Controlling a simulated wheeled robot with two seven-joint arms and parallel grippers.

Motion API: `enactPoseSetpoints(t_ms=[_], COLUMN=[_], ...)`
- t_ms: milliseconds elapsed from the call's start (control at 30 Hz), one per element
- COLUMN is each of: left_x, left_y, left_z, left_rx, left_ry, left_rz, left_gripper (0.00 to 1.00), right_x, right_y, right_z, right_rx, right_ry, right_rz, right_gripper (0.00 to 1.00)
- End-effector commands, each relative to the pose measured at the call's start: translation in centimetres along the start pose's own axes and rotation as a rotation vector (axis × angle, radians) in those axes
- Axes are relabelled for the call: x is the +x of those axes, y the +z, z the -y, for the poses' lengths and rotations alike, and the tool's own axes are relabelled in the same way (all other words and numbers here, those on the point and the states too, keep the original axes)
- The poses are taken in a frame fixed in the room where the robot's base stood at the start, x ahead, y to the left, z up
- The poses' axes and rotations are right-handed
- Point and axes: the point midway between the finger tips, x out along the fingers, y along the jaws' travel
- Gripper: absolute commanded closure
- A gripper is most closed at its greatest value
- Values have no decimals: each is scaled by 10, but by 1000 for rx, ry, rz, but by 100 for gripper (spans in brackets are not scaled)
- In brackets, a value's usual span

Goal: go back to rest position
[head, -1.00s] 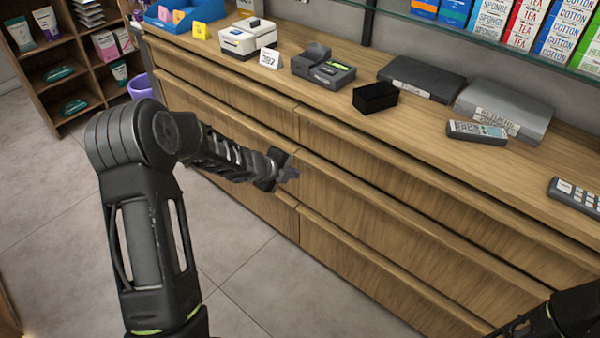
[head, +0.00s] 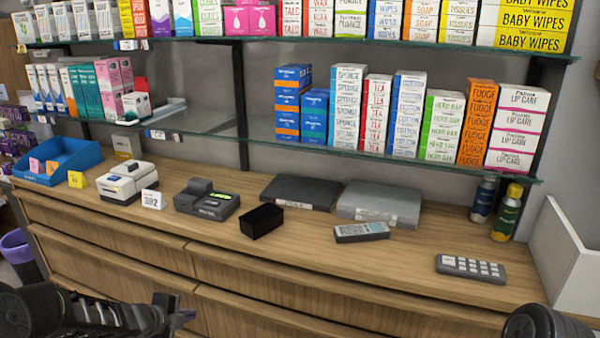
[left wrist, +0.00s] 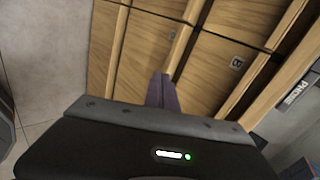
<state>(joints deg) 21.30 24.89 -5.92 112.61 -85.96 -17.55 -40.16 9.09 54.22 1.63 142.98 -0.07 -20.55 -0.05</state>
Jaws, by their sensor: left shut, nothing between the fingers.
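My left gripper (head: 180,314) shows at the lower left of the head view, low in front of the wooden drawers. In the left wrist view its fingers (left wrist: 162,92) are together and empty, with drawer fronts behind them. My right arm shows only as a dark rounded link at the bottom right of the head view. The right gripper is out of the picture.
The wooden counter (head: 400,258) runs across the view. On it are a blue bin (head: 60,165), a white printer (head: 127,182), a card terminal (head: 207,203), a black box (head: 262,221), a handset (head: 361,232) and a keypad (head: 470,267). Glass shelves (head: 340,152) with boxed goods hang above. A white panel (head: 570,255) stands at right.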

Motion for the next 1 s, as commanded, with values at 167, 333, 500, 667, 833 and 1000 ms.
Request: enactPoseSetpoints(t_ms=[167, 333, 500, 667, 833, 1000], left_x=[8, 26, 12, -28, -60, -65], left_y=[-22, -99, -194, -260, -300, -311], left_z=[-23, -99, -204, -284, -324, -330], left_rx=[-480, -1155, -1725, -1954, -1947, -1917], left_ry=[5, 149, 382, 566, 691, 723], left_rz=[-7, 4, 183, 406, 498, 498], left_gripper=[100, 100, 100, 100, 100, 100], right_x=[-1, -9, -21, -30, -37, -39], right_y=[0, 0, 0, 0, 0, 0], right_z=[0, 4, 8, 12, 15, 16], right_rx=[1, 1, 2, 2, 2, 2], right_ry=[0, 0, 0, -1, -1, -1], right_rz=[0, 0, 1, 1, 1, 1], right_gripper=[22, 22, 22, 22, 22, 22])
